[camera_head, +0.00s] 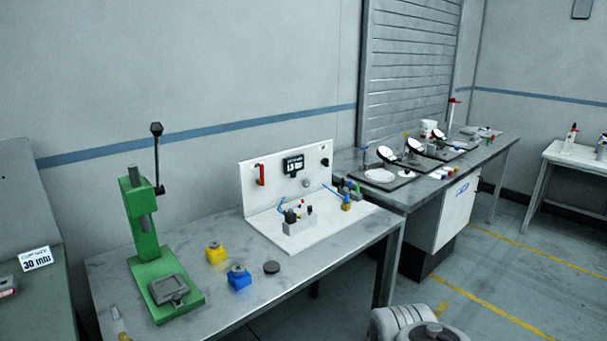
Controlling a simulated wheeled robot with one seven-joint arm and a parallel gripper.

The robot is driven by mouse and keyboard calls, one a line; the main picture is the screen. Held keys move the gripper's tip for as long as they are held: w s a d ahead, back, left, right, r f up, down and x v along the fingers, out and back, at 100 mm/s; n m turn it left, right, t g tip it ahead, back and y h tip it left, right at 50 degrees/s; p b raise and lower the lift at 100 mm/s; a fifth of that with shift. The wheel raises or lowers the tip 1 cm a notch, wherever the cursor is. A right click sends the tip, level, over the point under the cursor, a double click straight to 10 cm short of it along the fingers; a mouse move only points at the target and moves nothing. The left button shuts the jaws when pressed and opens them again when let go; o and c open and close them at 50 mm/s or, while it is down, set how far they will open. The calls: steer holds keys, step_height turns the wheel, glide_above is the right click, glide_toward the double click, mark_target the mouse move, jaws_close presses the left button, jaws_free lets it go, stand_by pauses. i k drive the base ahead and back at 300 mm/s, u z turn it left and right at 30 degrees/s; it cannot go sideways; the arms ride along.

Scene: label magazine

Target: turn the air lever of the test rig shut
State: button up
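The test rig is a white upright panel with a white base plate (262,228) on the grey workbench, left of centre. A red lever (261,174) hangs close to upright on the left of the panel; it looks like the air lever, but I cannot read a label. A dark display (293,165) is right of it, with a round grey knob below. A light block (299,226) with small dark fittings and a blue part stands on the base plate. My gripper is not in view; only a grey part of my own arm shows at the bottom right.
A green hand press (147,240) with a tall lever stands left on the workbench (230,295). A yellow block (215,253), a blue block (239,278) and a dark disc (271,268) lie between. Another bench (470,155) with fixtures stands right; clear floor lies at the lower right.

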mark_target(261, 182)
steer(key=z, duration=3.7)
steer(key=i, duration=0.1)
steer(key=u, duration=2.6)
steer(key=i, duration=1.5)
steer(key=u, duration=0.55)
steer(key=i, duration=0.75)
steer(key=u, duration=1.45)
steer(key=i, duration=0.7)
steer(key=u, duration=0.7)
